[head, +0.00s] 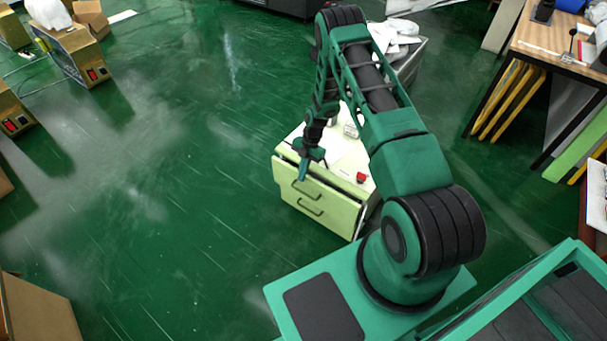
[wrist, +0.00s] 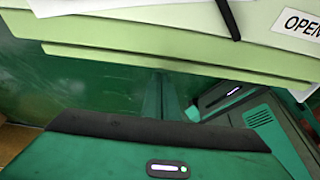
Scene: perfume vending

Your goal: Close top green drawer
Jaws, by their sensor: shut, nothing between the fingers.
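The light green cabinet (head: 345,214) stands on the floor in the middle of the head view, with two dark handles on its front. Its top green drawer (head: 288,176) appears pulled out a little, with a dark gap behind its upper edge. My gripper (head: 303,172) is shut and empty, pointing down at the top drawer's upper front edge. I cannot tell whether it touches. My gripper's dark-edged body fills the bottom.
Papers and a red button (head: 361,178) are on the cabinet top. A grey bin (head: 408,62) with white contents stands behind it. A wooden table (head: 545,52) is at the right. Boxes (head: 75,55) stand at the far left. The green floor left of the cabinet is clear.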

